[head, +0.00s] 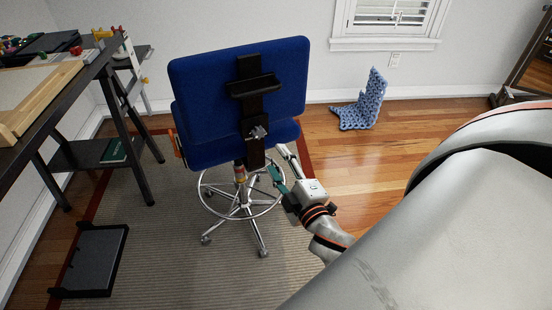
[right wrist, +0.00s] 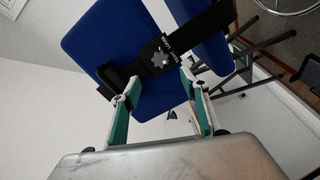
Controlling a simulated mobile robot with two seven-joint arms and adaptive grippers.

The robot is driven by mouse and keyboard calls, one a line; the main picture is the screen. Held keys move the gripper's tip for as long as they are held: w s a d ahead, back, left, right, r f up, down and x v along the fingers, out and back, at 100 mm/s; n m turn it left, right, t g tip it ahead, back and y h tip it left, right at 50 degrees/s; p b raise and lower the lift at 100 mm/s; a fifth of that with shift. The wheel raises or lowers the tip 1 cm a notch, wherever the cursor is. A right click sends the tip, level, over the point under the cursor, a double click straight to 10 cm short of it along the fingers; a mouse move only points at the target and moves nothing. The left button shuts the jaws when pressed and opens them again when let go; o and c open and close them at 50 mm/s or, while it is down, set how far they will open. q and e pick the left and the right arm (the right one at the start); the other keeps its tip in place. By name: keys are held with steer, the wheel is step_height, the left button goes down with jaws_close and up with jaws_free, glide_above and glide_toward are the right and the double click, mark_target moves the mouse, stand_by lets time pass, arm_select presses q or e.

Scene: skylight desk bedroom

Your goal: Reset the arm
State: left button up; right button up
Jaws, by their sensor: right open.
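My right arm comes in from the right in the head view. Its right gripper (head: 279,170) hangs low, just right of the blue chair's (head: 238,85) post, with green finger pads. In the right wrist view the two fingers of this right gripper (right wrist: 160,108) stand apart with nothing between them. The back of the blue chair (right wrist: 95,48) and its black bracket with a star-shaped knob lie beyond them. I cannot tell how far the fingers are from the chair. My left gripper is not in view.
A dark desk (head: 75,95) with a wooden tray (head: 35,100) stands at the left. A black tray-like object (head: 90,260) lies on the floor at lower left. A blue lattice object (head: 361,102) sits by the back wall. Wooden floor (head: 350,165) right of the chair is clear.

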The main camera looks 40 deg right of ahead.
stand_by(0.4)
steer(key=s+a+f+m+g+y, duration=0.2)
steer(key=s+a+f, duration=0.2)
steer(key=f, duration=0.4)
steer(key=s+a+f+m+g+y, duration=0.2)
steer(key=s+a+f, duration=0.2)
steer(key=f, duration=0.4)
steer(key=s+a+f+m+g+y, duration=0.2)
steer(key=s+a+f, duration=0.3)
steer(key=f, duration=0.3)
steer(key=shift+a+f+m+g, duration=0.3)
steer(key=shift+a+m+g, duration=0.15)
steer(key=shift+a, duration=0.35)
